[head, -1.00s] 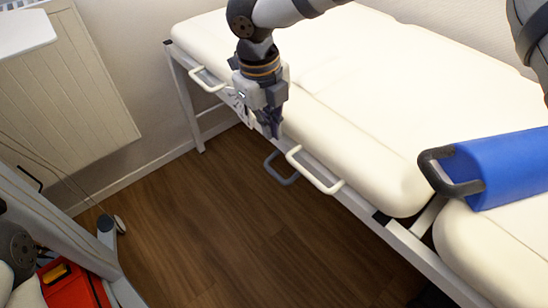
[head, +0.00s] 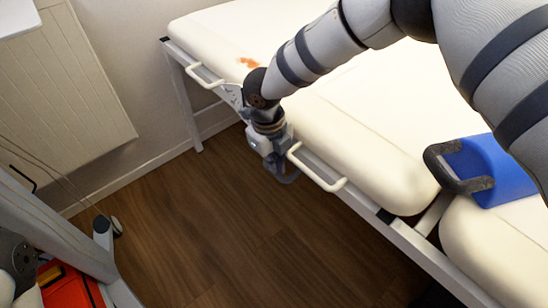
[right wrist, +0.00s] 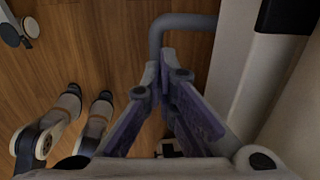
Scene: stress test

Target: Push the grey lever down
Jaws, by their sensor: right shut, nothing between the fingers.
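The grey lever (head: 288,179) is a dark grey bent bar on the side of the cream bed, mostly hidden behind my right gripper in the head view. In the right wrist view the lever (right wrist: 185,22) curves from the bed's side past my fingertips. My right gripper (head: 276,172) is low beside the bed's edge, at the lever. In the right wrist view its fingers (right wrist: 172,68) are shut and empty. They overlap the lever's end in the picture; I cannot tell if they touch it. My left gripper is not in view.
The bed (head: 350,140) has a white handle (head: 318,172) just right of my gripper and another handle (head: 205,77) farther left. A blue cushion (head: 500,168) with a dark handle lies on the bed. A red case (head: 72,288) is at lower left. The wooden floor (head: 220,230) is open.

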